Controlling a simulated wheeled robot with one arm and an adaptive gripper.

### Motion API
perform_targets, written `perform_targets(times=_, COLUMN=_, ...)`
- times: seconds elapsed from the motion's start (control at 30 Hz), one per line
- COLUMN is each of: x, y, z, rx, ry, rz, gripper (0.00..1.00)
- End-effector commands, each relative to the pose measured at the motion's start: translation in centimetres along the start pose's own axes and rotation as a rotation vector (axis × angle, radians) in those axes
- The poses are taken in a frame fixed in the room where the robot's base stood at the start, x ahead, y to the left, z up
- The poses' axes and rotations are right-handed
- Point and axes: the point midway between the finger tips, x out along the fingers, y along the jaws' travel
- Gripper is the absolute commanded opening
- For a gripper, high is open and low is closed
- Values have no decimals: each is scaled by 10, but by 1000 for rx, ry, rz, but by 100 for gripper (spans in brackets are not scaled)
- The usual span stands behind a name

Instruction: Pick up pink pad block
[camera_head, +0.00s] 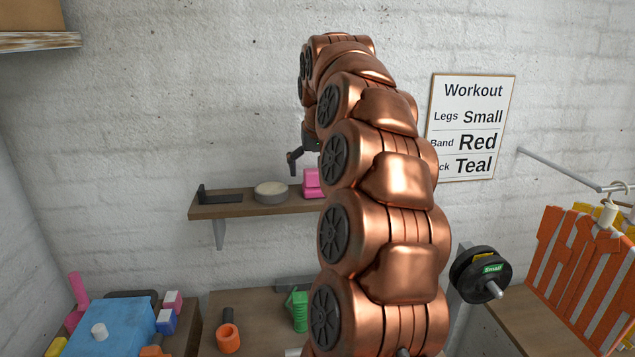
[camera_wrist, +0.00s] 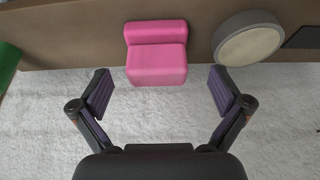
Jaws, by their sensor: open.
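The pink pad block (camera_head: 312,183) sits on the brown wall shelf (camera_head: 250,210), right of a round pale-topped item, partly hidden by my copper arm. In the wrist view the pink pad block (camera_wrist: 156,54) is a stepped pink shape near the shelf's edge, ahead of my gripper and between the lines of its fingers. My gripper (camera_wrist: 160,90) is open and empty, with one dark finger on each side and the block apart from both. In the head view only a dark part of my gripper (camera_head: 294,160) shows, above the shelf.
A round grey item (camera_head: 271,193) stands close beside the block, and a black bracket-like item (camera_head: 219,195) lies farther left. A green thing (camera_wrist: 8,66) shows at the wrist view's left edge.

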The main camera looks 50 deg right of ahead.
Motion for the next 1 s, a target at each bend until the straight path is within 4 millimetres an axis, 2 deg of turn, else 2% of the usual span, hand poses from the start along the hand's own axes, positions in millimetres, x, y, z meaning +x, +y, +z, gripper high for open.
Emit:
perform_targets(times=0.17, x=11, y=2, z=-6, rx=0, ry=-1, rz=1, gripper=100)
perform_targets(times=0.43, x=42, y=4, z=-7, rx=0, ry=-3, rz=-1, gripper=100)
perform_targets(times=0.7, x=47, y=3, z=-7, rx=0, ry=1, rz=-1, gripper=100)
perform_targets(times=0.77, x=47, y=3, z=-7, rx=0, ry=1, rz=-1, gripper=96)
perform_targets(times=1.0, x=47, y=3, z=-7, rx=0, ry=1, rz=-1, gripper=71)
